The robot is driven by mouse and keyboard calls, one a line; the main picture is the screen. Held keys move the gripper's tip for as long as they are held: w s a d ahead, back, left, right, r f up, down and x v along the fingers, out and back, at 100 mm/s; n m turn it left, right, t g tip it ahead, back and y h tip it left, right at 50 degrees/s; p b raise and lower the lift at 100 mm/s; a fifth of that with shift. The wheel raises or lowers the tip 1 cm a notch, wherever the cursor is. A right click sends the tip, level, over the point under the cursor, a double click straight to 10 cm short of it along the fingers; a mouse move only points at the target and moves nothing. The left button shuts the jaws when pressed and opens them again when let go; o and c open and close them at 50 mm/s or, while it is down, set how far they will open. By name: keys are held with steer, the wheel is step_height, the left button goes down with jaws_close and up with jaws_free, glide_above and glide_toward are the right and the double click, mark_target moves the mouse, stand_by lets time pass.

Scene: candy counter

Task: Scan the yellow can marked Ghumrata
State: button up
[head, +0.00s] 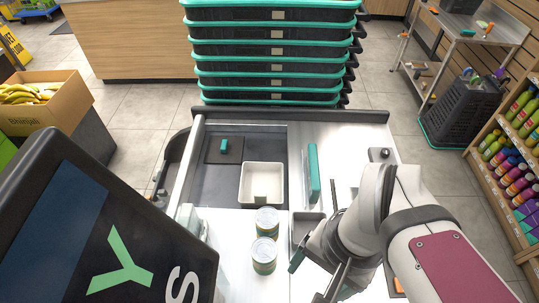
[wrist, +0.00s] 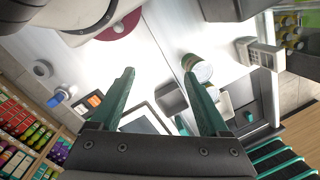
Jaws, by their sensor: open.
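Two cans with pale lids stand close together on the counter in the head view, a rear can (head: 266,220) and a front can (head: 264,255). Their sides look pale greenish or yellowish, and I cannot read a name on either. Both also show in the wrist view, one (wrist: 200,70) near the right finger and one (wrist: 213,93) partly behind it. My gripper (wrist: 160,73) has its two teal fingers spread apart with nothing between them. In the head view it is right of the cans, low over the counter, partly hidden by my arm.
A small grey bin (head: 303,238) sits right of the cans. A white tray (head: 262,203) lies behind them in a dark recess, with a teal block (head: 224,146) on a dark pad. A teal upright panel (head: 313,175) stands behind the bin. A large dark screen (head: 110,230) fills the left foreground.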

steer(key=w+a+r+m, duration=0.1)
steer(key=w+a+m, duration=0.2)
steer(key=w+m, duration=0.5)
steer(key=m+h, duration=0.2)
steer(key=m, duration=0.2)
glide_above(267, 217)
steer(key=f, duration=0.1)
steer(key=shift+m, duration=0.3)
step_height(267, 217, down, 16)
steer(key=shift+f, duration=0.1)
jaws_close()
steer(key=shift+r, duration=0.2)
